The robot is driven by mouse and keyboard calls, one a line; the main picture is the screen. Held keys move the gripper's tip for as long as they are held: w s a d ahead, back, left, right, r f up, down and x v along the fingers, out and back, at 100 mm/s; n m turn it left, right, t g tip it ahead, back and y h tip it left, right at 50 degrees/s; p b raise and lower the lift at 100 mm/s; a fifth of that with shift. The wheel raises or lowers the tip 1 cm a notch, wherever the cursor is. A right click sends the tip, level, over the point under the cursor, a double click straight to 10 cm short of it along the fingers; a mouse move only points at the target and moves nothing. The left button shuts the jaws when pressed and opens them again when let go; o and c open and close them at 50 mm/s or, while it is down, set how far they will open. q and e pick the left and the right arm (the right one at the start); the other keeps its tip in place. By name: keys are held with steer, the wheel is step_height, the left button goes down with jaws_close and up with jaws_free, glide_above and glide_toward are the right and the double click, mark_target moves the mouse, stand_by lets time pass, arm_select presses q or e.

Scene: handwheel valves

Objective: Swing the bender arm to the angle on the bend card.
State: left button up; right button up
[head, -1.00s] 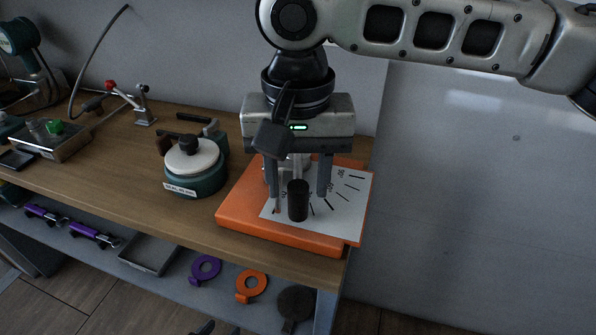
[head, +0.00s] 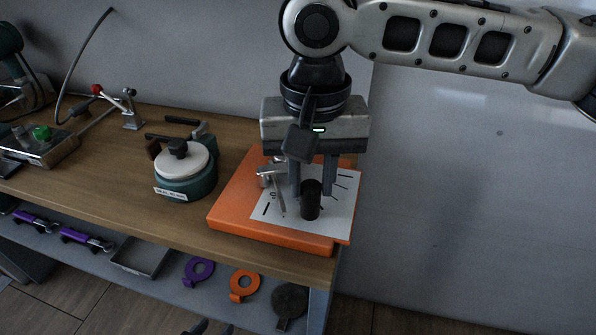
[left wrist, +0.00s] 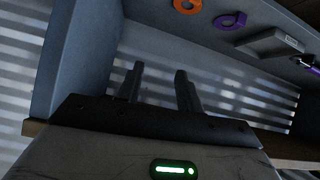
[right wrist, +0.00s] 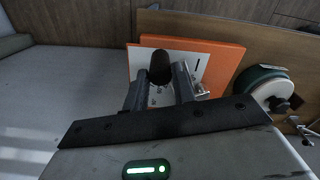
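The bender has an orange base plate (head: 225,214) at the table's right end. A white sheet (head: 343,212) with black tick marks lies on it; its small numbers are not readable. The black upright handle (head: 311,203) of the bender arm stands over the sheet. My right gripper (head: 312,190) points down, its fingers closed in on both sides of the handle. The right wrist view shows the handle (right wrist: 160,66) between the fingertips (right wrist: 160,82). My left gripper (left wrist: 158,80) is open and empty, facing the shelf below. I cannot pick out a separate bend card.
A green and white round device (head: 184,170) with a small label stands left of the base. A metal box with a green button (head: 41,133) is further left. The lower shelf holds purple (head: 199,270) and orange rings (head: 244,284) and a tray (head: 142,259).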

steer(key=o, duration=0.4)
steer(key=shift+o, duration=0.2)
steer(key=shift+r+p, duration=0.3)
step_height(320, 180, up, 4)
steer(key=p, duration=0.5)
steer(key=shift+f, duration=0.1)
steer(key=shift+r, duration=0.2)
arm_select(q)
steer(key=shift+s+a+r+g+y+p, duration=0.2)
steer(key=shift+a+r+g+y+p, duration=0.15)
steer(key=shift+a+r, duration=0.4)
arm_select(e)
steer(key=shift+r, duration=0.55)
arm_select(q)
steer(key=shift+f, duration=0.1)
arm_select(e)
steer(key=shift+r, duration=0.1)
